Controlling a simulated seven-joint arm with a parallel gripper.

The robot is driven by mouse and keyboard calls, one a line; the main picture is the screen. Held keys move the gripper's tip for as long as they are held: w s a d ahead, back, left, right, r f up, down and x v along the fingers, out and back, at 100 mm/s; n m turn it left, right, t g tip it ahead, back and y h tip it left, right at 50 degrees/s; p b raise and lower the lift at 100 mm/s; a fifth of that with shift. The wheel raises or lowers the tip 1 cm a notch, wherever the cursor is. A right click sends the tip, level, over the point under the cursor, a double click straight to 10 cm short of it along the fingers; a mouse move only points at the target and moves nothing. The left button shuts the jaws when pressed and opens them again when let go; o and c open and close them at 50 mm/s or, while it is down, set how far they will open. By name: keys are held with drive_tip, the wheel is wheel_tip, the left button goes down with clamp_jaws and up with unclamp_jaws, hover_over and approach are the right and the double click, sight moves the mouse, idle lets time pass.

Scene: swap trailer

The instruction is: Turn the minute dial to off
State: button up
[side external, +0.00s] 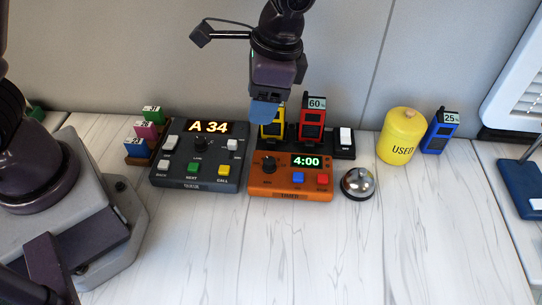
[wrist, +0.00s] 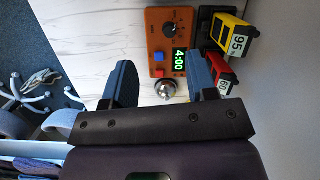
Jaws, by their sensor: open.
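The orange timer (side external: 291,187) sits on the light wood counter, its green display (side external: 306,161) reading 4:00. Its round black dial (side external: 269,164) is at the upper left of its face; the pointer's setting is too small to read. In the wrist view the timer (wrist: 155,42) is upright on end, with the dial (wrist: 169,30) near its top. My gripper (side external: 264,113) hangs above the back edge of the timer, apart from the dial. In the wrist view my gripper (wrist: 160,62) is open, with nothing between its two blue fingers.
A dark panel (side external: 197,180) reading A 34 stands left of the timer. A silver bell (side external: 358,183) is close at its right. Yellow and red (side external: 312,119) battery-like blocks stand behind it. A yellow USED jar (side external: 402,137) is farther right. The front counter is clear.

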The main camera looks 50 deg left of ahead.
drive_tip(key=m+y, duration=0.1)
drive_tip(key=m, duration=0.1)
approach(270, 160)
wheel_tip(270, 160, up, 3)
drive_tip(key=s+d, duration=0.1)
drive_tip(key=shift+w+m, duration=1.05)
drive_tip(key=shift+m, duration=0.15)
drive_tip(key=shift+g+y, duration=0.3)
drive_tip(key=shift+y, duration=0.2)
drive_tip(key=x, duration=0.8)
drive_tip(key=d+x, duration=0.1)
drive_tip(key=x, duration=0.3)
drive_tip(key=shift+a+f, duration=0.1)
drive_tip(key=shift+f, duration=0.3)
drive_tip(key=c, duration=0.9)
